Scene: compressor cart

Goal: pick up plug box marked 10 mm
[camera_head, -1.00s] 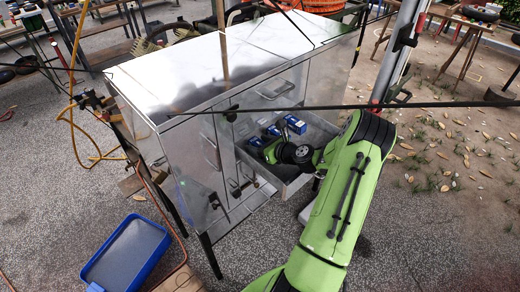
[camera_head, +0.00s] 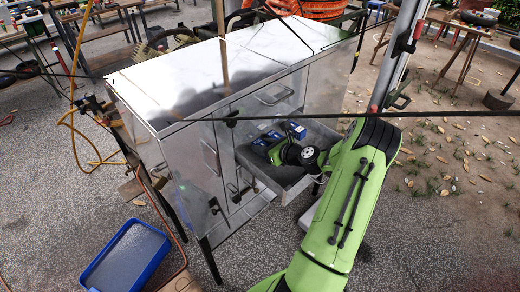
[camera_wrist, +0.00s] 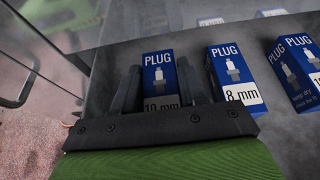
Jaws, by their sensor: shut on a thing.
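The plug box marked 10 mm (camera_wrist: 160,75) is blue and white and stands in the open drawer (camera_head: 290,187). In the wrist view my gripper (camera_wrist: 157,85) has one finger on each side of this box and is shut on it. The lower part of its label is partly covered by the gripper. The plug box marked 8 mm (camera_wrist: 236,77) stands just right of it, apart from the gripper. In the head view my gripper (camera_head: 272,142) reaches into the drawer and mostly hides the held box.
Another blue plug box (camera_wrist: 297,68) stands at the right of the wrist view, its size hard to read. The drawer's front wall and the steel cabinet (camera_head: 190,125) surround the gripper. A blue tray (camera_head: 127,256) lies on the ground at the left.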

